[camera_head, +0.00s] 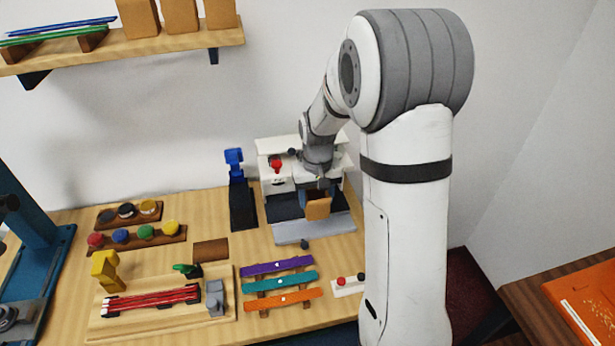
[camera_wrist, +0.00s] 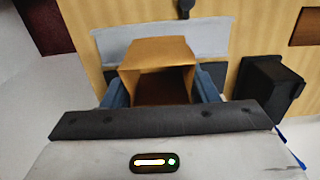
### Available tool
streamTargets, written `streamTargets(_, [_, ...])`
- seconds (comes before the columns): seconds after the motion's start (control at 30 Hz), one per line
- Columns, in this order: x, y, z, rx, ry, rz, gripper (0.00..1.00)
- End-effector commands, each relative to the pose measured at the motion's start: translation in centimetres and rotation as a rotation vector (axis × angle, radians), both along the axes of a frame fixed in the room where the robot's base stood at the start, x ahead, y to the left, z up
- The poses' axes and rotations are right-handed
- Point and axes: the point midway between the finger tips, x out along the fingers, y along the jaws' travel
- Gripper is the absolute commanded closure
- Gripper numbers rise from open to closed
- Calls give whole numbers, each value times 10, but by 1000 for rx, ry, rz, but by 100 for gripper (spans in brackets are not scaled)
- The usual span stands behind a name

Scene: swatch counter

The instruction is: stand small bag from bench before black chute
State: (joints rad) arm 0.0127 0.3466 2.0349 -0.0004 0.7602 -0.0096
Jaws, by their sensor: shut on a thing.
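A small brown paper bag (camera_head: 318,209) is in my gripper (camera_head: 318,190), in front of the white machine on the bench. In the wrist view the bag (camera_wrist: 158,52) is between the two blue-grey fingers (camera_wrist: 161,90), and its open mouth and dark inside face the camera. The bag hangs over the grey front plate (camera_head: 315,229); I cannot tell whether it touches it. The white machine (camera_head: 275,149) has dark bays below its front, partly hidden by my gripper and the bag. I cannot tell for sure which one is the black chute.
A black stand with a blue top (camera_head: 242,205) is left of the machine. Purple, teal and orange strips (camera_head: 280,282) lie in front, with a small dark knob (camera_head: 304,244) between. A wooden board with red rods (camera_head: 150,300) is at front left. Brown bags (camera_head: 180,16) stand on the shelf.

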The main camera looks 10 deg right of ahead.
Motion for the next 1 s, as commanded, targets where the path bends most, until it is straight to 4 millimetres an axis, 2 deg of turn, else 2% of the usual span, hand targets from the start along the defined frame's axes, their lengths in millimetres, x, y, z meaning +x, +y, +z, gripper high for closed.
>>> streamTargets(0.27, [0,4,-9,0,0,10,67])
streamTargets(0.73, [0,4,-53,0,0,9,67])
streamTargets(1.0, [0,3,-56,0,0,8,67])
